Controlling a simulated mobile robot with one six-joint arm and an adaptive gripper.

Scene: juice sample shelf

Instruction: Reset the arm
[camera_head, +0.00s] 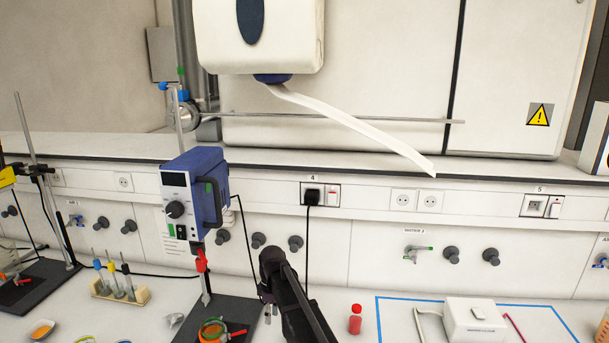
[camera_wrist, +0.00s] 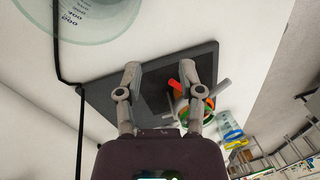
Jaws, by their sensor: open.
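My gripper (camera_wrist: 160,68) is open, with two grey fingers spread apart and nothing between them in the wrist view. Below the fingers is the dark base plate (camera_wrist: 105,95) of a stand. A colourful vessel with red and orange parts (camera_wrist: 180,103) sits on the plate behind the right finger, partly hidden by it. In the head view my dark arm rises from the bottom centre, to the right of the stand's plate (camera_head: 240,308).
A blue overhead device (camera_head: 193,195) stands on a rod above the plate. A small red-capped bottle (camera_head: 355,320) stands right of my arm, and a white box (camera_head: 474,320) sits inside a blue outline. A tube rack (camera_head: 120,293) is at left. Clear glassware (camera_wrist: 90,15) shows in the wrist view.

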